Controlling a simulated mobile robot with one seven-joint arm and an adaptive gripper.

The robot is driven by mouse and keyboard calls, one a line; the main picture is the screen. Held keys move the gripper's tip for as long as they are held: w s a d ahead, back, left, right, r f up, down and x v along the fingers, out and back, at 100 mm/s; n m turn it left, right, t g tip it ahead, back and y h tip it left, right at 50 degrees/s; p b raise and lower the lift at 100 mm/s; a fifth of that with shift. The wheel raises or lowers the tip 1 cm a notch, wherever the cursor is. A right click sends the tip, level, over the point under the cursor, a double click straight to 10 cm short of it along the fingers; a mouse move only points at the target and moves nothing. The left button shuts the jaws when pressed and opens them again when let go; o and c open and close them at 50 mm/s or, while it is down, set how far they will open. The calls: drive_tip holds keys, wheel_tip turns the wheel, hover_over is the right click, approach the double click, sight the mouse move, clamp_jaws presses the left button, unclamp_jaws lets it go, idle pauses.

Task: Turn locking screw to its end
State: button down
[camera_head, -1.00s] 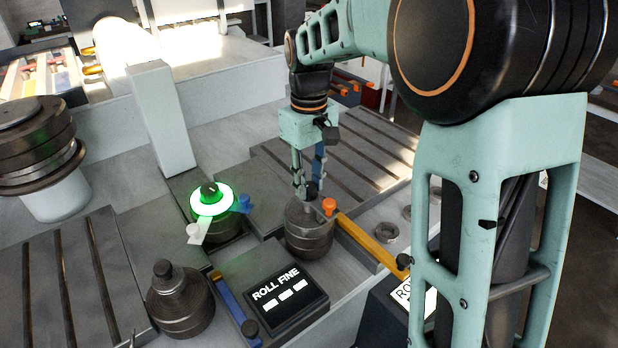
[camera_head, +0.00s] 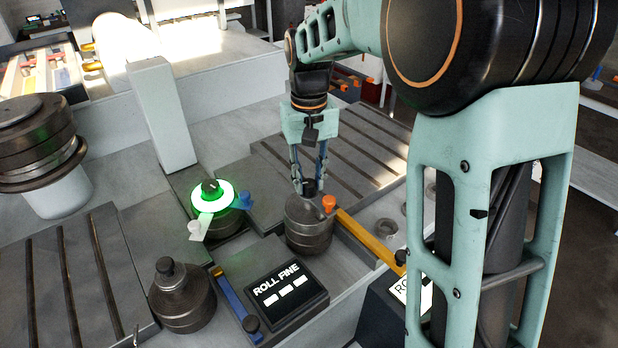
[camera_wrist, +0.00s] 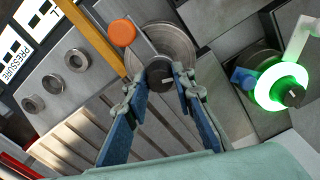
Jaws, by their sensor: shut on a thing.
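The locking screw appears to be the small dark knob (camera_head: 310,187) on top of a round grey metal roll (camera_head: 308,228). In the wrist view the knob (camera_wrist: 159,77) shows between the fingertips, with a pale mark on its face. My gripper (camera_head: 309,189) points down from above and is shut on this knob. In the wrist view its blue-grey fingers (camera_wrist: 160,80) lie on either side of the knob. An orange-tipped lever (camera_head: 329,203) stands beside the roll, and its round orange cap (camera_wrist: 121,33) is close to the knob in the wrist view.
A dial with a glowing green ring (camera_head: 212,197) and blue and white tabs stands to the left. A second roll (camera_head: 182,295), a ROLL FINE panel (camera_head: 284,290), a blue bar (camera_head: 236,300) and a yellow bar (camera_head: 369,240) are nearby. A white post (camera_head: 163,115) rises behind.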

sight(309, 182)
drive_tip(key=c, duration=1.6)
unclamp_jaws()
wheel_tip(309, 182, up, 12)
drive_tip(key=shift+d, duration=0.1)
